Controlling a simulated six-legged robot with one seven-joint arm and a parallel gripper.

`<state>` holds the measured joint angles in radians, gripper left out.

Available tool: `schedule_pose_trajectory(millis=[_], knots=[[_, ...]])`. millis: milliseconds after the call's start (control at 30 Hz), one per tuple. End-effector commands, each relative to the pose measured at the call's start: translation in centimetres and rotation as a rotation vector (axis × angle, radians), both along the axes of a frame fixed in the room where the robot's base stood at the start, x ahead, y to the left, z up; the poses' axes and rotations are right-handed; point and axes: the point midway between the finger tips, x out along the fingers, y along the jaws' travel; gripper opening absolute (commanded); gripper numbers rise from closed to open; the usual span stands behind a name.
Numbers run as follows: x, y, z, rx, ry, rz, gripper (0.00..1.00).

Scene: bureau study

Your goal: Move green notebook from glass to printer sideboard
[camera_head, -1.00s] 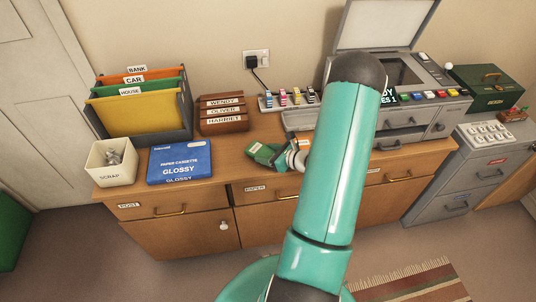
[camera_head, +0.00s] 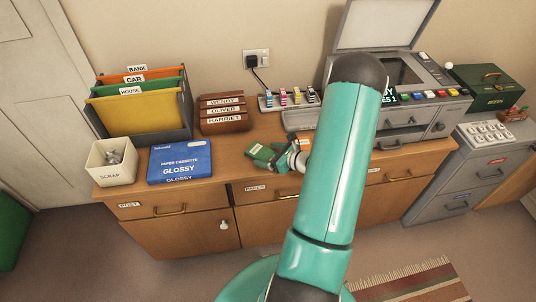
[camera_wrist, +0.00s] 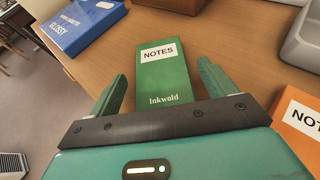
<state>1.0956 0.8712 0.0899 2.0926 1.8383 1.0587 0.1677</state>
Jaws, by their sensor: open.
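The green notebook (camera_wrist: 165,77), labelled NOTES, lies on the wooden printer sideboard (camera_wrist: 150,22) in the wrist view. It also shows in the head view (camera_head: 260,151), next to my gripper (camera_head: 280,161), on the sideboard (camera_head: 205,191) top near its front edge. In the wrist view my gripper (camera_wrist: 164,88) is open, with one finger on each side of the notebook's near part and a gap on both sides. The near end of the notebook is hidden by the gripper body. The printer's lid is raised and its dark glass (camera_head: 397,71) is partly hidden by my arm.
A blue paper cassette box (camera_head: 180,162), scrap bin (camera_head: 112,162), file rack (camera_head: 145,115) and brown name boxes (camera_head: 223,114) stand to the left. An orange notebook (camera_wrist: 298,122) lies right of my gripper. Bare wood lies between the blue box and the green notebook.

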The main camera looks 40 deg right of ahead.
Motion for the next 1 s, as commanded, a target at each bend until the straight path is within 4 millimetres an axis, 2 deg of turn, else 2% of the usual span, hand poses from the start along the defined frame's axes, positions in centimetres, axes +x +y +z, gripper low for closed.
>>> schedule_pose_trajectory(millis=[400, 533, 700, 867, 967, 1000], knots=[[-7.7, -1.5, 3.3, -0.002, 0.001, -0.004, 0.83], [-9.5, -1.9, 4.0, -0.002, 0.0, -0.002, 0.83], [-10.4, -2.0, 4.4, 0.0, 0.0, -0.001, 0.83], [-10.3, -1.8, 4.6, -0.005, 0.0, 0.01, 0.83], [-9.2, -0.5, 5.9, -0.043, 0.0, 0.08, 0.83], [-8.5, 0.5, 6.8, -0.071, 0.001, 0.134, 0.83]])
